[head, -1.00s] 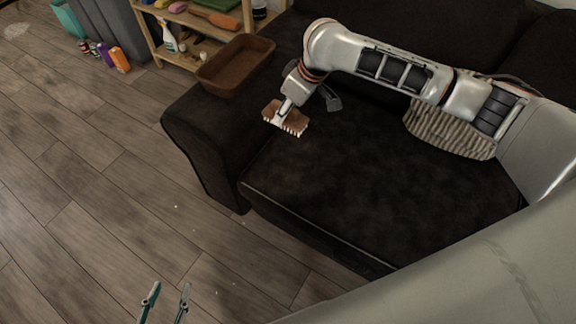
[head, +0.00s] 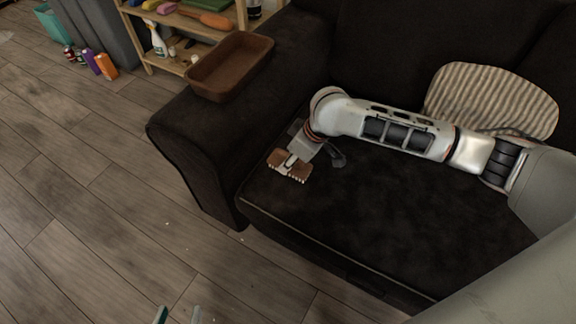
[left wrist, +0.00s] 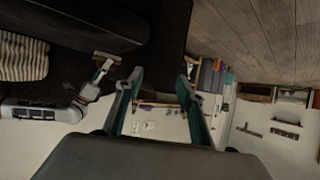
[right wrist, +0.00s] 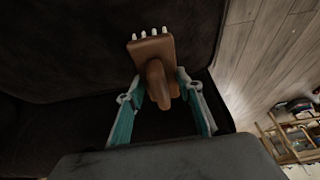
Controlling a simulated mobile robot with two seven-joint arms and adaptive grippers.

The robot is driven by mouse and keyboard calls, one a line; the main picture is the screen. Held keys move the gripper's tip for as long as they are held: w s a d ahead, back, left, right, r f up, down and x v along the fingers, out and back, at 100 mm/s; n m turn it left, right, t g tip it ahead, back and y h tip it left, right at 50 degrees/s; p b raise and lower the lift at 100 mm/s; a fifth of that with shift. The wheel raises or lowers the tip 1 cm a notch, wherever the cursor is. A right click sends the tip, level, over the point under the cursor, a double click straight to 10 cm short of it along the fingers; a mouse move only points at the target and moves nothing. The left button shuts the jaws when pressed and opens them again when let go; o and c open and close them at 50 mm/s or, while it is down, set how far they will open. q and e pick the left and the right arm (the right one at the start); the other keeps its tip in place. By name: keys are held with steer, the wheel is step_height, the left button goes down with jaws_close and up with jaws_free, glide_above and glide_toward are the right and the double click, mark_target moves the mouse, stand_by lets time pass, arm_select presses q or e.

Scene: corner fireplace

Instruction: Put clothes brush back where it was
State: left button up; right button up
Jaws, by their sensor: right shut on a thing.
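The clothes brush (head: 290,168), a brown block with pale bristles, is at the front left of the dark sofa seat (head: 370,220). I cannot tell whether it touches the seat. My right gripper (head: 293,159) is shut on its brown handle (right wrist: 158,82); the bristles (right wrist: 149,34) point away from the fingers in the right wrist view. The brush also shows in the left wrist view (left wrist: 107,57). My left gripper (left wrist: 159,80) is open and empty; only its fingertips (head: 178,315) show at the bottom edge of the head view.
A brown tray (head: 232,66) sits on the sofa's left armrest (head: 190,125). A striped cushion (head: 495,98) leans on the backrest. A wooden shelf (head: 180,62) with several items stands behind the armrest. The floor (head: 90,200) at left is clear nearby.

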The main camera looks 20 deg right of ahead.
mark_target(291, 169)
steer(key=f+b, duration=0.1)
steer(key=f, duration=0.2)
steer(key=shift+s+f+b, duration=0.2)
steer(key=shift+f+b, duration=0.15)
steer(key=shift+f, duration=0.05)
steer(key=shift+w+f, duration=0.1)
steer(key=shift+f, duration=0.3)
steer(key=shift+w+r, duration=0.1)
steer(key=shift+c, duration=0.3)
arm_select(q)
steer(key=shift+w+d+r+n+h, duration=0.3)
steer(key=shift+w+d+r, duration=0.2)
steer(key=shift+d+r, duration=0.3)
arm_select(e)
steer(key=shift+r, duration=0.25)
arm_select(q)
steer(key=shift+a+r, duration=0.1)
steer(key=shift+a, duration=0.05)
arm_select(e)
steer(key=shift+f, duration=0.15)
steer(key=o, duration=0.9)
arm_select(q)
steer(key=shift+s+f, duration=0.15)
steer(key=shift+f, duration=0.25)
arm_select(e)
steer(key=shift+o, duration=0.7)
